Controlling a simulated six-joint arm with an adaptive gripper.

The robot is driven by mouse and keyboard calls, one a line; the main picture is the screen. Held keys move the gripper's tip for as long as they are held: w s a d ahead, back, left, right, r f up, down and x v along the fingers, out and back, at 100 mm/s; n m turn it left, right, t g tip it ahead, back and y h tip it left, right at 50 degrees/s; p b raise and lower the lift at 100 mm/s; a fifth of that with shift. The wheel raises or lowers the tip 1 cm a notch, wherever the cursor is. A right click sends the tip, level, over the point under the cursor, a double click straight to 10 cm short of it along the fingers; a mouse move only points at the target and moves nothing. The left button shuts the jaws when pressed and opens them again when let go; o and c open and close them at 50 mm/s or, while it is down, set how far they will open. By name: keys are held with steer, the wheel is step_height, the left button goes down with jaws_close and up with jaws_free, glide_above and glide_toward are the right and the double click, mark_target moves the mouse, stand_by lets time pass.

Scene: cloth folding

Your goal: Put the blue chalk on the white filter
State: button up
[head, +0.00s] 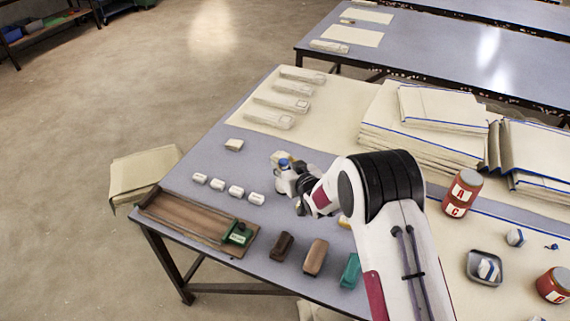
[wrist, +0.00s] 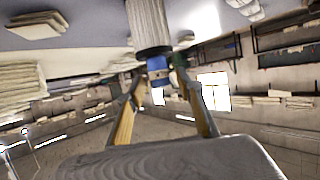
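A small blue piece, apparently the blue chalk (head: 284,161), shows at the tip of my gripper (head: 283,170) in the head view, over the left part of the table. In the wrist view the blue chalk (wrist: 158,73) is between the fingertips of my gripper (wrist: 160,85). I cannot tell whether both fingers touch it. A whitish ribbed cylinder with a dark band (wrist: 149,22), possibly the white filter, is right against the chalk's end in that upside-down view. In the head view a cream piece (head: 279,155) shows just behind the chalk; the fingers are small and partly hidden there.
A row of small white blocks (head: 217,185) and a wooden tray with a green block (head: 180,219) lie left. Brown and teal blocks (head: 315,257) stand at the front edge. Folded cloth stacks (head: 420,125) and red-labelled jars (head: 462,193) are right.

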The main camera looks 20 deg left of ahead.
steer(key=shift+r, duration=0.15)
steer(key=v, duration=1.2)
stand_by(0.6)
stand_by(0.7)
steer(key=w+d+r+m+h, duration=0.2)
steer(key=d+r+h, duration=0.1)
steer(key=d+r, duration=0.8)
steer(key=s+d+r+m+h, duration=0.15)
steer(key=s+d+r, duration=0.25)
steer(key=d, duration=0.4)
steer(key=s+d+r+m+h, duration=0.1)
steer(key=s+d+r+h, duration=0.15)
steer(key=d, duration=0.55)
steer(key=s+d+r+m+g, duration=0.1)
steer(key=s+d, duration=0.3)
steer(key=s, duration=0.5)
steer(key=s+d+r+m+g+h, duration=0.1)
steer(key=s+d, duration=0.4)
steer(key=s, duration=0.5)
steer(key=s+d+r+m+g+h, duration=0.1)
steer(key=s+d, duration=0.4)
steer(key=s, duration=0.5)
steer(key=shift+s+r+m+g, duration=0.2)
steer(key=shift+m+g, duration=0.2)
steer(key=shift+m, duration=0.35)
